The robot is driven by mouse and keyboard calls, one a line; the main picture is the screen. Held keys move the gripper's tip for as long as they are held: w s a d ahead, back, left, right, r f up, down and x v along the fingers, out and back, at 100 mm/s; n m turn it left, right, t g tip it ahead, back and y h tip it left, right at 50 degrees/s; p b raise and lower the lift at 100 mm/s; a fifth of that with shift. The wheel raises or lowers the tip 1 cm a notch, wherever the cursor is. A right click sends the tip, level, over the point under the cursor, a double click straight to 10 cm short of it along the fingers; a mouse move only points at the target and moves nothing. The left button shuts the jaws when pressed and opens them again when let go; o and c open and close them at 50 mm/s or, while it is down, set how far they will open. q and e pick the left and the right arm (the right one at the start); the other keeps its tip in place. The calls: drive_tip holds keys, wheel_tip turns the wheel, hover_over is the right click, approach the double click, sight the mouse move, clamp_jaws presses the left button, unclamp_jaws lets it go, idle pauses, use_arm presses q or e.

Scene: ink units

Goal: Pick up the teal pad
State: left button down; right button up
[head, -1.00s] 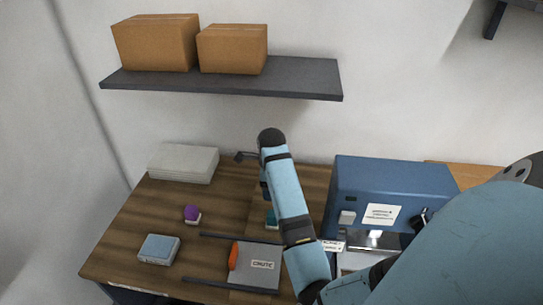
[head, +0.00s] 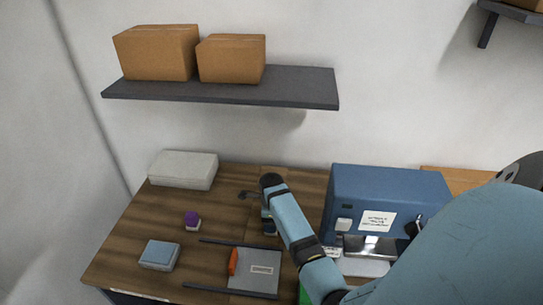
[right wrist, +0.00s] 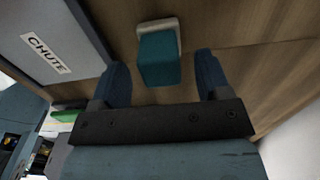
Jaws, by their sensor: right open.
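The teal pad (right wrist: 158,60) has a teal block on a pale base. In the right wrist view it stands on the wooden table between the two fingers of my right gripper (right wrist: 161,72), which is open; neither finger visibly touches it. In the head view my right gripper (head: 269,226) points down to the table behind the grey chute plate, and the arm hides most or all of the teal pad. My left gripper is not in view.
A purple pad (head: 192,220) and a light blue box (head: 160,254) stand to the left. The grey chute plate (head: 256,268) lies between dark rails in front. A blue machine (head: 388,192) stands right. A shelf (head: 225,88) with cartons hangs above.

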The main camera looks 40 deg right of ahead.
drive_tip(key=shift+f, duration=0.5)
drive_tip(key=shift+c, duration=0.2)
drive_tip(key=c, duration=1)
drive_tip(key=shift+r, duration=0.15)
drive_tip(key=shift+r, duration=9.9)
